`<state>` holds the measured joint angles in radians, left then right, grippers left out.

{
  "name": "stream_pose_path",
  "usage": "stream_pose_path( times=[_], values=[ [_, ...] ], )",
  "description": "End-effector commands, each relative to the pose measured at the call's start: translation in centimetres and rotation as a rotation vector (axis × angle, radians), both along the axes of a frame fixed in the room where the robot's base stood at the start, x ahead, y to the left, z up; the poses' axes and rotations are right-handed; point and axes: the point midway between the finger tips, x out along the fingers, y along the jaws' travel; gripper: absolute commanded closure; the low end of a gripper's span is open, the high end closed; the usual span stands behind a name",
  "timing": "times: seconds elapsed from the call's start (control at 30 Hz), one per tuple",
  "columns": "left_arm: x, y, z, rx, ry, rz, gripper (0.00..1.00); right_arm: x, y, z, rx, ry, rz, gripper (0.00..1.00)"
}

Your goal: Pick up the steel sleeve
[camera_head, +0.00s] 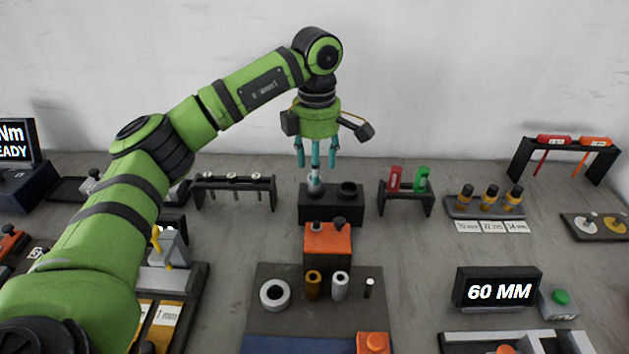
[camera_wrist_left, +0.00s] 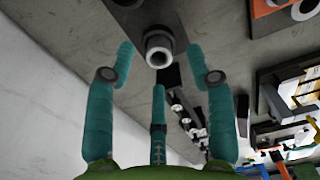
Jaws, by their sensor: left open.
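A hollow steel-coloured sleeve (camera_head: 315,186) stands upright in the left hole of a black block (camera_head: 331,210). In the left wrist view its round open end (camera_wrist_left: 158,49) faces the camera. My left gripper (camera_head: 317,160) points straight down above this sleeve, its teal fingers open. In the left wrist view, the fingers (camera_wrist_left: 160,85) spread around the sleeve's end without visible contact. Another silver tube (camera_head: 340,287) stands on the dark mat in front; I cannot tell from looks alone which is the named sleeve. My right gripper is not in view.
An orange-topped block (camera_head: 328,242) stands just in front of the black block. A dark rack (camera_head: 234,192) is to the left; a stand with red and green parts (camera_head: 407,193) is to the right. The mat (camera_head: 320,317) also holds a grey ring (camera_head: 274,293) and a brass bush (camera_head: 313,284).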

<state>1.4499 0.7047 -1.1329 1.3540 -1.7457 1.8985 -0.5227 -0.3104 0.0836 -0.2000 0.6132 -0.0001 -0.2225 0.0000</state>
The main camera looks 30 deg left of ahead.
Motion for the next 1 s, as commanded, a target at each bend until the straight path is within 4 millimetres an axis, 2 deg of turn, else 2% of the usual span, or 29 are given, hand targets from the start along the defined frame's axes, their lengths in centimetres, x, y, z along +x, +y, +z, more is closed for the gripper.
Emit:
stream_pose_path(
  times=[0.1,0.2,0.47,0.5,0.57,0.6,0.63,1.0],
  values=[
    [-0.1,0.3,-1.9,0.001,0.004,0.0,0.46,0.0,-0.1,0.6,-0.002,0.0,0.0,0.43],
    [-0.1,0.3,-2.9,0.001,0.003,0.0,0.46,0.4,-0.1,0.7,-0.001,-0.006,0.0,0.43],
    [-0.1,0.3,-3.3,0.001,0.0,0.0,0.46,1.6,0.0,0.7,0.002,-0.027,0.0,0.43],
    [-0.1,0.3,-3.2,0.001,0.0,0.0,0.54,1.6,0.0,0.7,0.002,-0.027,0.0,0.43],
    [-0.1,0.3,-3.2,0.001,0.0,0.0,0.78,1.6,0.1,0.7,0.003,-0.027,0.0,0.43],
    [-0.1,0.3,-3.2,0.001,0.0,0.0,0.94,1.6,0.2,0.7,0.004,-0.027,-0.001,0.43],
    [-0.1,0.3,-3.2,0.001,0.0,0.0,0.96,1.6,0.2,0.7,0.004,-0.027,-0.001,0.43],
    [0.0,0.2,-3.1,0.0,0.0,0.0,0.97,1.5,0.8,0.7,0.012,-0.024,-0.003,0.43]
  ],
)
